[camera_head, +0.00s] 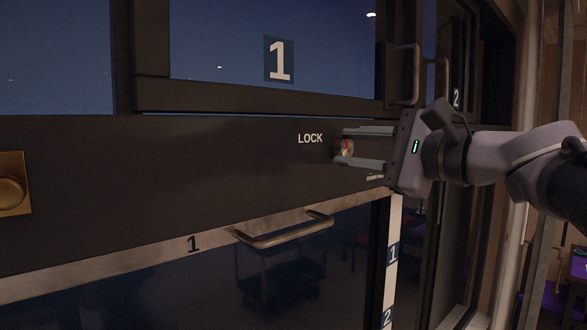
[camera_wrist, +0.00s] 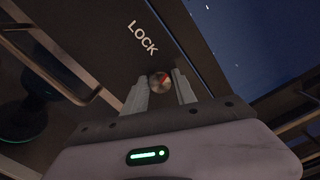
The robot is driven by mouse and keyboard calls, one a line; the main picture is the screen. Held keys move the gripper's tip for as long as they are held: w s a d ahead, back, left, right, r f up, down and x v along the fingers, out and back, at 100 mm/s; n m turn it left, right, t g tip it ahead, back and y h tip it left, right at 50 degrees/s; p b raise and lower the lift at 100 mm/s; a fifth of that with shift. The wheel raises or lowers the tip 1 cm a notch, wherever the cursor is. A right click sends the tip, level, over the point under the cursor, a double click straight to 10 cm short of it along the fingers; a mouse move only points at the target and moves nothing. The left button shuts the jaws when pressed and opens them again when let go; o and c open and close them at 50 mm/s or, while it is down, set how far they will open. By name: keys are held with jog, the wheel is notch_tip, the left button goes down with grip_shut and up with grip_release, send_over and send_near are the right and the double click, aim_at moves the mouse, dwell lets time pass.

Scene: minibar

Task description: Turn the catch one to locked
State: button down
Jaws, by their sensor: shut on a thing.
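The catch one is a small round metal knob (camera_head: 346,147) with a red mark, set in the dark panel just right of the white word LOCK (camera_head: 310,139). My gripper (camera_head: 345,147) reaches it from the right, one finger above the knob and one below. In the wrist view the knob (camera_wrist: 159,82) sits between the tips of my gripper (camera_wrist: 160,88), with a red line slanting across its face. My gripper is shut on the knob. Small lettering below the knob is partly hidden by the lower finger.
A window marked 1 (camera_head: 279,60) is above the panel. A drawer handle (camera_head: 285,231) sticks out below. Upright handles (camera_head: 404,75) stand behind my gripper at the upper right. A brass fitting (camera_head: 12,190) is at the far left; the panel between is clear.

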jog(key=n+b, duration=0.4)
jog(key=shift+f+n, duration=0.15)
jog(key=shift+n, duration=0.25)
dwell(0.4)
jog(key=c, duration=1)
grip_release()
jog(key=v, duration=1.7)
jog(key=shift+s+d+b, duration=0.1)
jog(key=shift+s+b, duration=0.05)
jog(key=shift+b, duration=0.15)
